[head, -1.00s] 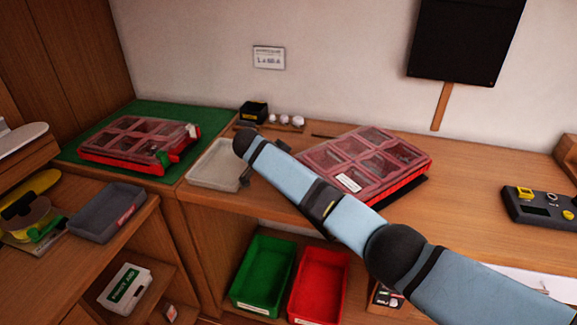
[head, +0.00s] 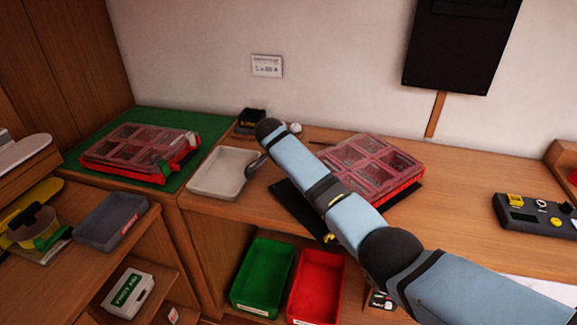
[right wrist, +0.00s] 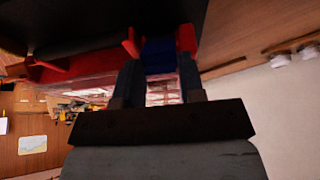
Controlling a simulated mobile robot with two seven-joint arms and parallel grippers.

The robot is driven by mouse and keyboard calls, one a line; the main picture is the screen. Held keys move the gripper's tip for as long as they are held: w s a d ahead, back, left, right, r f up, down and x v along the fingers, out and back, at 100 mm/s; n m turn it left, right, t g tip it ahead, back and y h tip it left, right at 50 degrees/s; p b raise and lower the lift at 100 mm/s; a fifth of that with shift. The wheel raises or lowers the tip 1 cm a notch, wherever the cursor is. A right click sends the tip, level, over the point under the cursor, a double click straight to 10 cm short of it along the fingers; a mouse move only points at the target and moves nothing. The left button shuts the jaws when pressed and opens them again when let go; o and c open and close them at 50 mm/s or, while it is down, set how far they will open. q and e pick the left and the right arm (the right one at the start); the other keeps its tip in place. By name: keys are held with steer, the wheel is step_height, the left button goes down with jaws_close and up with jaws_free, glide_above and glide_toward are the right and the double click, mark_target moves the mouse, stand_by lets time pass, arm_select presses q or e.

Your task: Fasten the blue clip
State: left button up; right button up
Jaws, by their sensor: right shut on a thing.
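In the right wrist view the blue clip (right wrist: 159,48) is between the fingers of my right gripper (right wrist: 158,66), which is shut on it. Red parts stand on both sides of the clip, and a red case edge is behind it. Whether the clip is latched cannot be told. In the head view a red case with a clear compartment lid (head: 378,160) lies on a black mat (head: 300,207). My right arm crosses in front of its left part and hides the clip and gripper. My left gripper is not in view.
A second red case (head: 138,152) lies on a green mat (head: 205,135) at the left. A pale tray (head: 215,188) stands between the cases. A green bin (head: 262,278) and a red bin (head: 318,285) sit below. A grey control box (head: 535,214) is at the right.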

stand_by(0.3)
steer(key=o, duration=0.9)
steer(key=shift+o, duration=0.2)
steer(key=v, duration=1.4)
steer(key=shift+d, duration=0.25)
steer(key=shift+w, duration=0.1)
